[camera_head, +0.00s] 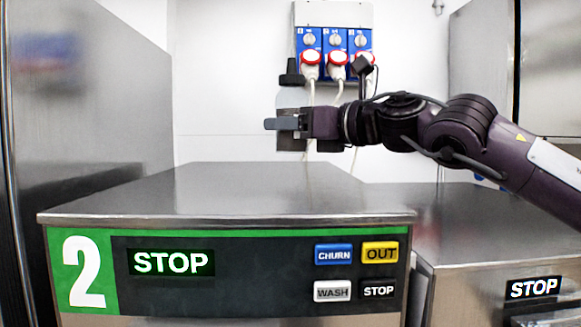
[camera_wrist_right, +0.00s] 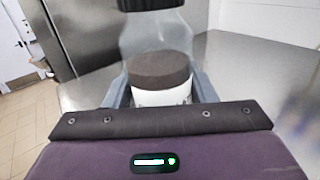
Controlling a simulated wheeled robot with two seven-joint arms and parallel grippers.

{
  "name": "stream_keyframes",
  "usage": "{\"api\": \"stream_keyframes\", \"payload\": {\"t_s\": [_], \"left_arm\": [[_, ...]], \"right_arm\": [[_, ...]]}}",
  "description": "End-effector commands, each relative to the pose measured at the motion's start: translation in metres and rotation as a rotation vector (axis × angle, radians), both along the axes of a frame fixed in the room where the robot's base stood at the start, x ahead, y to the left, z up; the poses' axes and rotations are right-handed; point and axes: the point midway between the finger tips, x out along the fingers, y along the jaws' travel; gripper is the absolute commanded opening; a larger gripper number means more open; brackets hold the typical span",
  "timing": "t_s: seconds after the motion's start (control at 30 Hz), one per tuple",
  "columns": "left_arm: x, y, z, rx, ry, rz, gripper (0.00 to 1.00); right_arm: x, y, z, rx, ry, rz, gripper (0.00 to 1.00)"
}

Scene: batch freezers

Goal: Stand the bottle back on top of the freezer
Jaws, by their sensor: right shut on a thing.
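The bottle (camera_head: 292,97) is upright in the head view, grey and see-through with a black cap (camera_head: 291,75). My right gripper (camera_head: 287,123), its arm coming in from the right, is shut on the bottle around its middle. The bottle's base shows just above the back edge of the freezer top (camera_head: 200,190), apart from it in the picture; I cannot tell the exact depth. In the right wrist view the bottle (camera_wrist_right: 155,40) stands between the fingers, with dark contents and a white part below. My left gripper is not in view.
The steel top of freezer number 2 is bare. A second freezer (camera_head: 490,225) stands to the right under my arm. Blue sockets with red plugs (camera_head: 336,60) and hanging cables are on the wall behind. A tall steel cabinet (camera_head: 90,120) stands at left.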

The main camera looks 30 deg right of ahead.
Motion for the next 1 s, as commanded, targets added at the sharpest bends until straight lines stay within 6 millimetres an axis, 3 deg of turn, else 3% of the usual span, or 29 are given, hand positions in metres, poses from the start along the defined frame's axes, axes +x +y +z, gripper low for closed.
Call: {"api": "stream_keyframes", "payload": {"t_s": [0.1, 0.5, 0.93, 0.97, 1.0], "left_arm": [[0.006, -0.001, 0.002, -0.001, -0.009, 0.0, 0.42], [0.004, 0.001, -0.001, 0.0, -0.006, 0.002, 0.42], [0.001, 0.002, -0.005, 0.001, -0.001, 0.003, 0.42], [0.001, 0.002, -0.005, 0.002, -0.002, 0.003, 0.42], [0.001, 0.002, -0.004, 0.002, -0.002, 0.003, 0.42]], "right_arm": [[-0.001, 0.0, -0.021, 0.003, -0.005, 0.002, 0.27], [-0.001, 0.0, -0.067, 0.004, -0.005, 0.001, 0.27], [0.0, 0.0, -0.077, -0.001, -0.004, -0.001, 0.27], [0.0, 0.0, -0.077, -0.001, -0.001, -0.001, 0.53], [0.0, 0.0, -0.076, -0.001, 0.0, -0.001, 0.59]]}}
